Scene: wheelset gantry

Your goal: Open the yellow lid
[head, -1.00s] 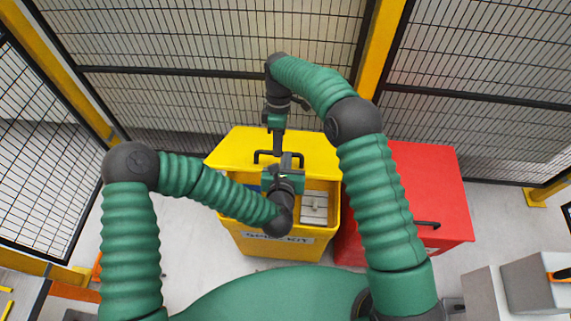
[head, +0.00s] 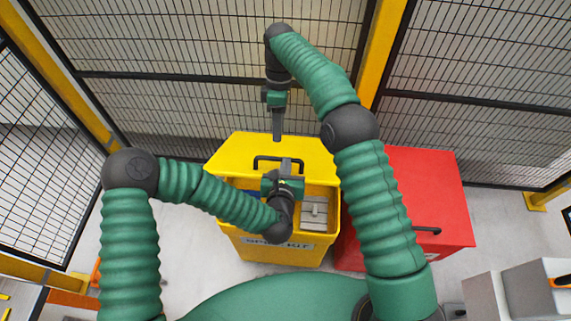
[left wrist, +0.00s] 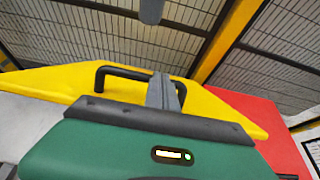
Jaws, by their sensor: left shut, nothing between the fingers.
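The yellow lid (head: 235,150) stands raised and tilted back at the rear of the yellow bin (head: 262,253), whose inside shows. The black handle (head: 262,159) is on the lid's face. My left gripper (head: 286,165) is shut and empty over the bin's opening, close to the handle's right end. In the left wrist view its fingers (left wrist: 164,92) overlap the handle (left wrist: 108,72); I cannot tell if they touch it. My right gripper (head: 277,130) points down above and behind the lid's top edge, apart from the handle. Its fingers look like one bar, so its opening is unclear.
Grey blocks (head: 314,212) lie inside the bin. A red box (head: 435,190) with a black handle stands close on the right. A mesh fence (head: 190,100) with yellow posts rises behind. Grey boxes (head: 530,285) stand at the lower right.

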